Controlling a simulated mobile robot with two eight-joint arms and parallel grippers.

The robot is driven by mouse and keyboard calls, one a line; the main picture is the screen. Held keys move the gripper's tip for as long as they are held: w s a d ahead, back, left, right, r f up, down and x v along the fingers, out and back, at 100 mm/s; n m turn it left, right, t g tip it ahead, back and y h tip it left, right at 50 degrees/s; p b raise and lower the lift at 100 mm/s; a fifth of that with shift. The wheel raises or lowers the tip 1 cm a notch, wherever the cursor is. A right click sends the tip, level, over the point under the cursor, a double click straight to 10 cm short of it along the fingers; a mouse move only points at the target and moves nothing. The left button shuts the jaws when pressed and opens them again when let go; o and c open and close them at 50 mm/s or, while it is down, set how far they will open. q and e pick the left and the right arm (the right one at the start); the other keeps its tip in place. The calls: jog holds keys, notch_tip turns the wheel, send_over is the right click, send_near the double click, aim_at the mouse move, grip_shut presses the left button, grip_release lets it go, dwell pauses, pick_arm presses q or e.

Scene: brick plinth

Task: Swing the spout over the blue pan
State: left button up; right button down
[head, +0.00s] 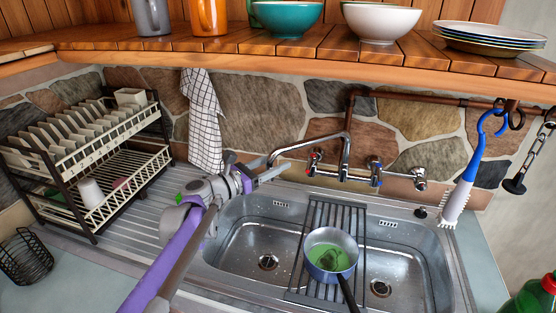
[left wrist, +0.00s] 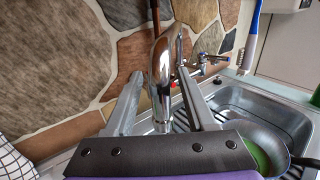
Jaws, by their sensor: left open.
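The chrome spout (head: 306,145) reaches left from the wall tap, its outlet end over the back of the left basin. The blue pan (head: 331,256), with green contents, sits on the dark rack across the sink's middle, right of the spout's end. My left gripper (head: 272,168) is open at the spout's outlet end. In the left wrist view, the spout (left wrist: 161,75) stands between the two spread fingers of my left gripper (left wrist: 158,82); I cannot tell whether either finger touches it. The pan (left wrist: 262,145) shows there at lower right. My right gripper is not in view.
The tap's red-marked handle (head: 314,162) and blue-marked handle (head: 375,172) flank the spout's base. A wooden shelf (head: 250,52) with bowls and plates hangs above. A dish rack (head: 85,160) stands left, a checked towel (head: 203,120) behind. A brush (head: 463,180) hangs right.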

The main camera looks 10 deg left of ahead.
pick_arm(q)
jog(key=shift+w+d, duration=0.4)
jog(key=shift+w, duration=0.15)
grip_shut()
dwell(1.1)
